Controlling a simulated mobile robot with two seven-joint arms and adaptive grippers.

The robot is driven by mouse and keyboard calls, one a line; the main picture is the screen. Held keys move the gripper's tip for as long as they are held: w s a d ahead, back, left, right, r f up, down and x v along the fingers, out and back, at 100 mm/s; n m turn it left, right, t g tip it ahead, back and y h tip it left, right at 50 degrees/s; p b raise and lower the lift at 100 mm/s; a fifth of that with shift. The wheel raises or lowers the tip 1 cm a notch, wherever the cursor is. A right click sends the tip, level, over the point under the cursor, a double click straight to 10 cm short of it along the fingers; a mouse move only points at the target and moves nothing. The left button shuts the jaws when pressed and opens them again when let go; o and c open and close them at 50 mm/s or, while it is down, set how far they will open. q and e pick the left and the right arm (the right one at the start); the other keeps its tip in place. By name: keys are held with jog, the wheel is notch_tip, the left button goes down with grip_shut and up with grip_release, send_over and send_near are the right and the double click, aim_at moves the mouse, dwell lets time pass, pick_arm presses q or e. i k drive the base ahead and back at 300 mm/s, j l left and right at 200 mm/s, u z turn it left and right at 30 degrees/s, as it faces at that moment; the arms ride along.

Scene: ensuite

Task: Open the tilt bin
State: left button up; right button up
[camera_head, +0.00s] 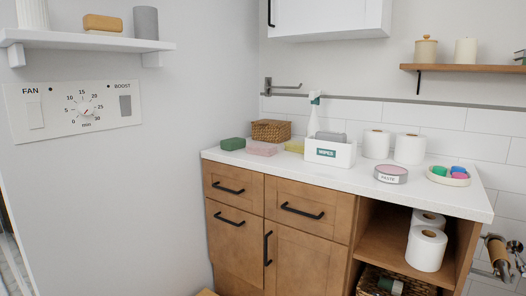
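The wooden cabinet has a lower left front (236,250) with a horizontal black bar handle (229,220) near its top edge. This front looks like the tilt bin, though no label marks it. It appears shut, flush with the panels around it. Its lower part runs close to the bottom edge of the view. Neither of my grippers is in view.
Above it is a drawer (232,181); to the right are another drawer (305,205), a door (303,258) and an open shelf with paper rolls (426,250). The grey wall (120,215) stands close on the left. Several items sit on the white counter (355,182).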

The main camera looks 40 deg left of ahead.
aim_at(236, 236)
jog(key=u, duration=1.3)
